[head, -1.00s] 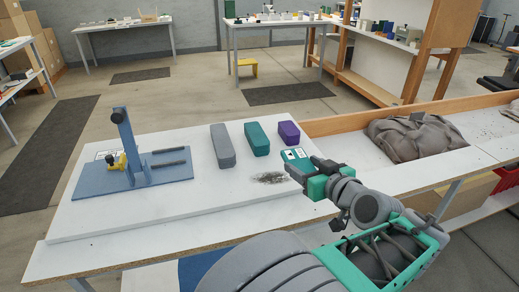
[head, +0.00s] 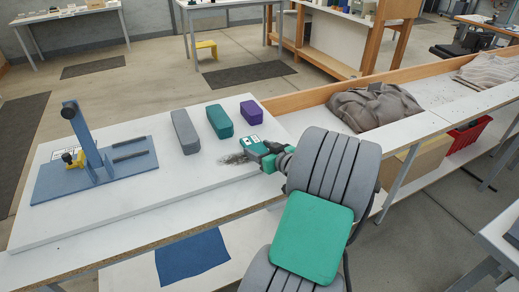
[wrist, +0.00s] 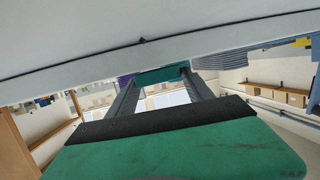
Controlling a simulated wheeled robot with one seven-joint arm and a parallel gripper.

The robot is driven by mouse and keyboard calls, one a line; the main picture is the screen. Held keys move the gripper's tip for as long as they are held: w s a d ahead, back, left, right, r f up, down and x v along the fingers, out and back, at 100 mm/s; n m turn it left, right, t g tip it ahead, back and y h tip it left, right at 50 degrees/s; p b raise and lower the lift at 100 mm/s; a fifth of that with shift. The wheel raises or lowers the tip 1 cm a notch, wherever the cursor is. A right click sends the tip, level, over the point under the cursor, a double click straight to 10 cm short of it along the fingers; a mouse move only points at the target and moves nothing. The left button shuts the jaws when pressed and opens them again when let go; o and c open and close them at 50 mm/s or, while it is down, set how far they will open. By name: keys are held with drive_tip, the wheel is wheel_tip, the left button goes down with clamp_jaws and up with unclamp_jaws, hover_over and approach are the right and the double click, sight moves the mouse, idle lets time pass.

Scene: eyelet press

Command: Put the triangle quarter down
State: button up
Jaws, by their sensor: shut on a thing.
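A small teal piece with a white, black-marked label (head: 249,142), apparently the triangle quarter, is at the tip of my gripper (head: 262,150). The mark is too small to read as a triangle. In the wrist view, a teal piece (wrist: 160,74) lies across the far ends of the two grey fingers, and my gripper (wrist: 160,85) is shut on it. In the head view the piece is over the right part of the white board (head: 110,215), beside a dark smudge. I cannot tell whether it touches the board. My arm hides part of the gripper.
Grey (head: 185,132), teal (head: 220,121) and purple (head: 251,110) blocks stand behind the gripper. A blue press (head: 92,150) with a yellow part stands at left. The board's front middle is clear. A wooden-edged bay with crumpled grey cloth (head: 375,106) lies at right.

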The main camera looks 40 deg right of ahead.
drive_tip(key=shift+f, duration=0.1)
drive_tip(key=shift+f+b, duration=0.15)
drive_tip(key=shift+b, duration=0.15)
drive_tip(key=o, duration=1.3)
drive_tip(key=shift+o, duration=0.2)
